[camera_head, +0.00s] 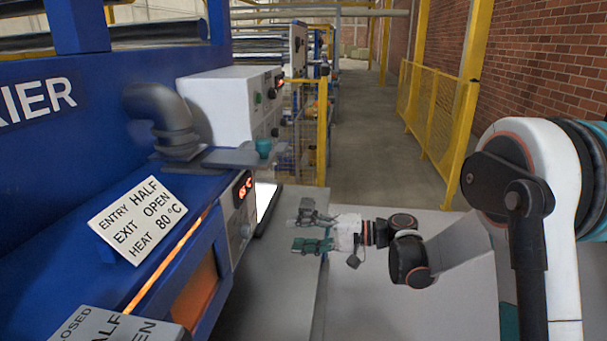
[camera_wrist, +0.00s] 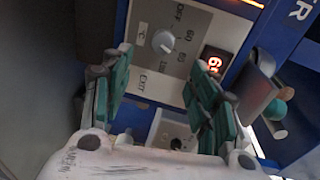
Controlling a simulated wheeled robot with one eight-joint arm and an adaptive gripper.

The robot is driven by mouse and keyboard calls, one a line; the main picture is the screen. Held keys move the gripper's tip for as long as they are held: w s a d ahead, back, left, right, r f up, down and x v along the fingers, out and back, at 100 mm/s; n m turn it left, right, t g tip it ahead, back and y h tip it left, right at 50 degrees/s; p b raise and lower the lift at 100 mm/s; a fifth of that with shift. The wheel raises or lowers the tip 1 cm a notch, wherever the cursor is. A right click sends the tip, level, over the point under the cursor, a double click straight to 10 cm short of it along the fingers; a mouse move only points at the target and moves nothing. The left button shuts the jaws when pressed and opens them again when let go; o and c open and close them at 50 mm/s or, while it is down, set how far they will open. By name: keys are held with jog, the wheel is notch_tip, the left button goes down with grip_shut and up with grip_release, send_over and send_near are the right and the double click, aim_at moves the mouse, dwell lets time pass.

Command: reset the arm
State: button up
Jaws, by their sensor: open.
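My gripper (camera_head: 291,230) is open and empty in the head view, in front of the blue machine's end panel and apart from it. Its green-padded fingers point left. My arm reaches in from the right. In the wrist view my gripper (camera_wrist: 162,60) has its two fingers spread on either side of a grey control panel (camera_wrist: 185,20). A round knob (camera_wrist: 163,41) shows between the fingers, with a lit red display (camera_wrist: 214,62) to its right. The panel's display (camera_head: 245,187) also glows in the head view. Nothing is between the fingers.
The blue machine (camera_head: 60,200) fills the left, with a sign (camera_head: 137,220) reading entry half, exit open, heat 80 °C. A white control box (camera_head: 228,105) stands behind. A yellow fence (camera_head: 433,110) and brick wall line the right. The aisle floor (camera_head: 365,130) is clear.

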jog(key=s+d+t+h, duration=0.1)
jog(key=s+d+h, duration=0.4)
jog(key=s+d, duration=0.2)
jog(key=s+d+r+n+t+h, duration=0.1)
jog(key=s+d+h, duration=0.4)
jog(key=s, duration=0.7)
jog(key=s+d+t+h, duration=0.2)
jog(key=s+d+h, duration=0.4)
jog(key=s+d, duration=0.3)
jog(key=shift+s+r+n, duration=0.2)
jog(key=shift+s+n, duration=0.2)
jog(key=shift+s, duration=0.35)
